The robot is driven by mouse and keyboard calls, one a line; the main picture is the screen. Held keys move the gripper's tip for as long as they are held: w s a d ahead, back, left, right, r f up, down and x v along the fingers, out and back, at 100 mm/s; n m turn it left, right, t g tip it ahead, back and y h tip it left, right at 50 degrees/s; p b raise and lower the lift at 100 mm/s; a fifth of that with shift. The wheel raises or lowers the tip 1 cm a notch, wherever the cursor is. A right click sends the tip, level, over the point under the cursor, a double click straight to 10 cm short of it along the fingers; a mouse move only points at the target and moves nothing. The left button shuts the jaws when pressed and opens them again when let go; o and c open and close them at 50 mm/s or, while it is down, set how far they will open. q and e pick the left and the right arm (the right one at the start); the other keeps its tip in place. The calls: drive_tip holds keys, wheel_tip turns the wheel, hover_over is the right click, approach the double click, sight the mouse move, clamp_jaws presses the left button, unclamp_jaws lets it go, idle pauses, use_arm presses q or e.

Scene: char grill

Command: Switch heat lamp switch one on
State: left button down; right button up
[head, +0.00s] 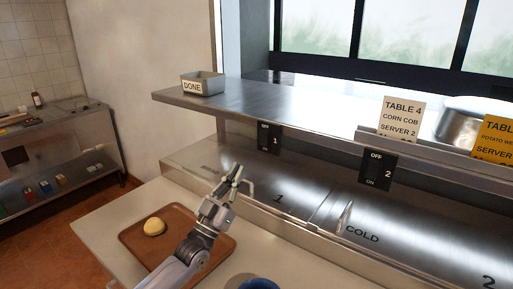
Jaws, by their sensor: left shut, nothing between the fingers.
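Heat lamp switch one (268,138) is a black rocker plate under the upper shelf, with a white "1" at its right. Its upper label is too small to read surely, and its rocker position cannot be told. Switch two (377,170) is a similar black plate further right, marked "OFF", "ON" and "2". My left gripper (236,174) is shut and empty. In the picture it shows below and left of switch one, over the near edge of the steel counter. My right gripper is not in view.
A steel shelf (300,115) overhangs the steel counter (280,196). A "DONE" bin (204,84), order tickets (402,117) and a pot (466,122) stand on it. A brown tray (133,238) with a bun (154,226) lies beneath my left arm.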

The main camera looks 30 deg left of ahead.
sight(265, 137)
use_arm(q)
drive_tip(key=w+r+p, duration=0.1)
drive_tip(key=w, duration=0.1)
drive_tip(key=w+r+p, duration=0.1)
drive_tip(key=w, duration=0.2)
drive_tip(key=w+d+r+p, duration=0.1)
drive_tip(key=w, duration=0.2)
drive_tip(key=shift+w+d+r, duration=0.1)
drive_tip(key=shift+w, duration=0.15)
drive_tip(key=b, duration=0.2)
drive_tip(key=f+b, duration=0.1)
drive_tip(key=b, duration=0.1)
drive_tip(key=shift+w+t+b, duration=0.3)
drive_tip(key=shift+t+b, duration=0.05)
drive_tip(key=shift+t, duration=0.05)
drive_tip(key=shift+w+r, duration=0.15)
drive_tip(key=shift+r, duration=0.15)
drive_tip(key=shift+w+d, duration=0.1)
